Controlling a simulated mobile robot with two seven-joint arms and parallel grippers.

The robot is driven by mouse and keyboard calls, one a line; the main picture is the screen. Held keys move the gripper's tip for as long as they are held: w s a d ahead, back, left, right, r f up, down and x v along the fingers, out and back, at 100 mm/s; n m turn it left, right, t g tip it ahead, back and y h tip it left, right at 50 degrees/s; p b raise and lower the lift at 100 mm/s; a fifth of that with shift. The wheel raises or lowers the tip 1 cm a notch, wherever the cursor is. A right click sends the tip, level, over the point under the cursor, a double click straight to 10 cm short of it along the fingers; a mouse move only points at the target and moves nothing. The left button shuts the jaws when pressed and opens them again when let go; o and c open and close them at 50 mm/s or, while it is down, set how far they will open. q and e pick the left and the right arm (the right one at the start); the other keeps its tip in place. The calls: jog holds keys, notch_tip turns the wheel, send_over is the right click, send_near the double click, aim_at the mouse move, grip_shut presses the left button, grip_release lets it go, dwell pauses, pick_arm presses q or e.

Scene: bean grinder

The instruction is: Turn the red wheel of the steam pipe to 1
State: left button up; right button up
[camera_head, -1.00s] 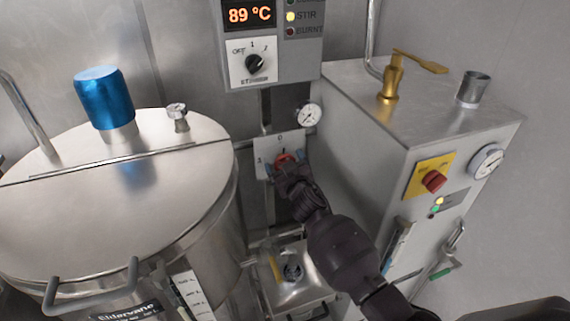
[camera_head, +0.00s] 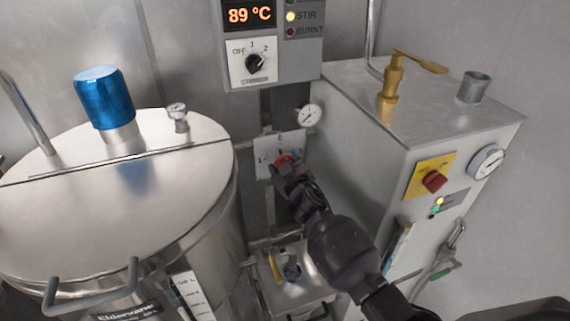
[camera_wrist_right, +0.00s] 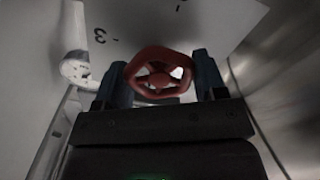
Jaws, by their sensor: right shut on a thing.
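The red wheel (camera_head: 285,158) sits in front of a white dial plate (camera_head: 264,152) between the kettle and the steel cabinet. In the right wrist view the red wheel (camera_wrist_right: 159,75) lies between the two dark fingers of my right gripper (camera_wrist_right: 160,82), which are shut on its rim from both sides. In the head view my right gripper (camera_head: 287,168) covers part of the wheel. On the plate (camera_wrist_right: 130,28) in the wrist view a "3" shows at upper left; the wheel's setting cannot be read. My left gripper is not in view.
The large steel kettle (camera_head: 190,215) with a blue cap (camera_head: 103,97) stands at left. The steel cabinet (camera_head: 350,135) with a brass lever (camera_head: 392,80) stands at right. A control box (camera_head: 285,45) reading 89 °C hangs above. A small gauge (camera_head: 309,115) is beside the plate.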

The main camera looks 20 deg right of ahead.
jog(key=n, duration=0.3)
jog(key=shift+n, duration=0.4)
jog(key=n, duration=0.3)
jog(key=shift+n, duration=0.3)
jog(key=n, duration=0.4)
jog(key=shift+n+p, duration=0.3)
jog(key=shift+n, duration=1.4)
jog(key=o, duration=0.9)
jog(key=shift+s, duration=0.15)
jog(key=s, duration=1)
jog(key=shift+s+d+p, duration=0.15)
jog(key=shift+s+p, duration=0.15)
jog(key=shift+p, duration=0.1)
